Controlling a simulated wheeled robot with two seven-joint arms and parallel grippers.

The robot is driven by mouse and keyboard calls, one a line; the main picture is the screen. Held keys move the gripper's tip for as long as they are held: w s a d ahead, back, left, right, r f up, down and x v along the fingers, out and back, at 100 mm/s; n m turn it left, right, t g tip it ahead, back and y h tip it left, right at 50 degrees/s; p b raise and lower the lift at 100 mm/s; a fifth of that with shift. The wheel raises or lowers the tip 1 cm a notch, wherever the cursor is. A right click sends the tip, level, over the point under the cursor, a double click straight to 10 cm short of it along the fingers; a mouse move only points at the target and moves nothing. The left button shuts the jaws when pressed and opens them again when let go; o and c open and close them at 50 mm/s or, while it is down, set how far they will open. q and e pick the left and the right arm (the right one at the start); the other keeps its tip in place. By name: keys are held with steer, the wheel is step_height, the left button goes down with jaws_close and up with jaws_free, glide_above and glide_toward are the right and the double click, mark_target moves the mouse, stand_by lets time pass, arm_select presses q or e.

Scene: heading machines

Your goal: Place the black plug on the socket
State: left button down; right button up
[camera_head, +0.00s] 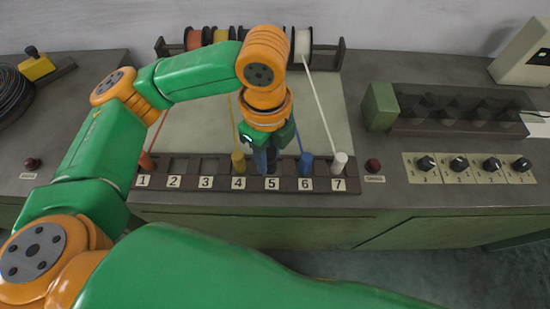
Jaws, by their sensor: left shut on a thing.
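My left gripper (270,160) points down over socket 5 of the numbered socket strip (207,184). It is shut on a dark thing, the black plug (271,168), mostly hidden between the fingers. The plug is at or just above socket 5; I cannot tell whether it is seated. An orange plug (146,162) stands at 1, a yellow plug (238,162) at 4, a blue plug (306,166) at 6 and a white plug (340,162) at 7. Sockets 2 and 3 look empty. My right gripper is not in view.
A rack of cable spools (302,42) stands behind, with cords running to the plugs. A row of knobs (458,164) and a dark-topped box (460,108) are at right. Red buttons (373,165) flank the strip. A black cable coil (12,92) lies at far left.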

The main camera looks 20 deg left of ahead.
mark_target(272, 152)
arm_select(q)
steer(key=w+f, duration=0.2)
steer(key=f, duration=0.1)
steer(key=w+f, duration=0.1)
steer(key=shift+w+a+f, duration=0.25)
steer(key=shift+w+f, duration=0.05)
step_height(272, 152, down, 3)
steer(key=shift+w+r+p, duration=0.1)
steer(key=shift+w+p, duration=0.05)
steer(key=shift+p, duration=0.15)
steer(key=shift+f, duration=0.35)
steer(key=c, duration=0.6)
jaws_free()
steer(key=shift+f, duration=0.15)
step_height(272, 152, up, 12)
steer(key=shift+r, duration=0.2)
